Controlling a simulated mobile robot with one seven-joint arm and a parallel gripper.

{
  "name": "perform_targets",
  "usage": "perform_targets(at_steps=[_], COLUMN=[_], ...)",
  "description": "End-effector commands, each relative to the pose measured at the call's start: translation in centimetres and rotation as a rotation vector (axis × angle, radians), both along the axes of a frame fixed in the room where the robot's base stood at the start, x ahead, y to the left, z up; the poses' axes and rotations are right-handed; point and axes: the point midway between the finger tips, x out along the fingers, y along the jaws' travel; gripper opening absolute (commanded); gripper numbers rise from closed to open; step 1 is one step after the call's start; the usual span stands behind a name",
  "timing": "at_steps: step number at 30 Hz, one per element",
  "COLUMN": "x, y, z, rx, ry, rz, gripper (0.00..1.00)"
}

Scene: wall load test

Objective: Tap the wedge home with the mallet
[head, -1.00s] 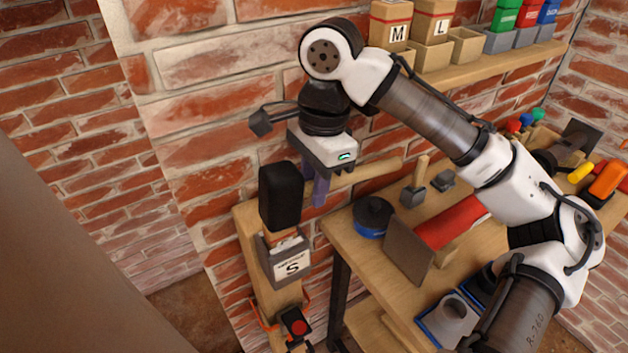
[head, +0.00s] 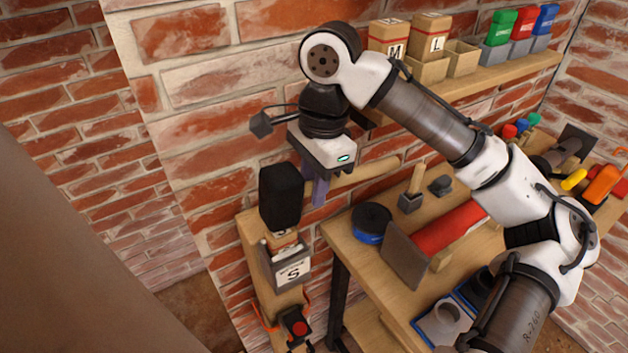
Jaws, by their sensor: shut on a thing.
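The mallet has a black head (head: 280,197) and a pale wooden handle (head: 366,173). My gripper (head: 319,190) is shut on the handle, close to the head. The handle runs out to the right behind the fingers. The head hangs upright, just above a brown block with a pale label (head: 284,238), which seems to be the wedge. The block sits in a grey holder marked S (head: 292,272) on a wooden wall post. The head covers part of its top, and I cannot tell whether they touch.
A workbench (head: 373,285) at the right holds a blue-black round tin (head: 371,222), a red roll (head: 447,228) and small tools. A wall shelf (head: 480,85) above bears boxes and bins. An orange-black tool (head: 295,325) hangs below the holder.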

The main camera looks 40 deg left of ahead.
Motion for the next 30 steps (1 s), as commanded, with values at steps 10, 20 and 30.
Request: perform_targets(at_steps=[10,20,30], x=[0.0,0.0,0.0], y=[0.0,0.0,0.0], z=[-0.4,-3.3,-3.4], rx=[0.0,-0.001,0.0], ry=[0.0,0.001,-0.001], rz=[0.0,0.0,0.0], gripper=[0.0,0.0,0.0])
